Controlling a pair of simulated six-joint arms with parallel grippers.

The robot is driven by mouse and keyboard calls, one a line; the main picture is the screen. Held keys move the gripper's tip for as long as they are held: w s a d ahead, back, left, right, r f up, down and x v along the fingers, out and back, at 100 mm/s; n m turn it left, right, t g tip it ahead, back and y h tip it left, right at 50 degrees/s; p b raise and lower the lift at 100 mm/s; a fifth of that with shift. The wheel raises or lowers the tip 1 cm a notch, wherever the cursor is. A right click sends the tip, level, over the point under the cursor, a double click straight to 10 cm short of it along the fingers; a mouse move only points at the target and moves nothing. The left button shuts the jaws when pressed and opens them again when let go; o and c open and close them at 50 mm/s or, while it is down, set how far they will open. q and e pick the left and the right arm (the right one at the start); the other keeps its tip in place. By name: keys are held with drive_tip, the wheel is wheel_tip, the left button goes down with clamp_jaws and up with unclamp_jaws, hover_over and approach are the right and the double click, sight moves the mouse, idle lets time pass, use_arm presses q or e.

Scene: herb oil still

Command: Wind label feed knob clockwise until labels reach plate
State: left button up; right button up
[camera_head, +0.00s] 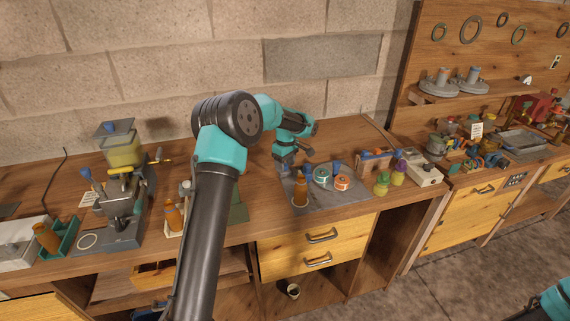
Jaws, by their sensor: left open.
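My left gripper (289,164) is open and points down above the back of a grey mat (318,206). On the mat stand an amber bottle (301,192), a roll with a teal centre (322,174) and a roll with an orange centre (342,183). I cannot tell whether these are label rolls. A green device (238,212) is mostly hidden behind my left arm. I cannot make out the label feed knob, the labels or the plate. My right arm shows only at the bottom right corner, and its gripper is out of view.
A grey machine with a yellow-filled hopper (122,153) stands left on the wooden bench. Left of it is a green tray (62,241) with an amber bottle. The bench behind the mat is fairly clear.

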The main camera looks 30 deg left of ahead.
use_arm(q)
drive_tip(key=shift+c, duration=0.5)
drive_tip(key=c, duration=0.8)
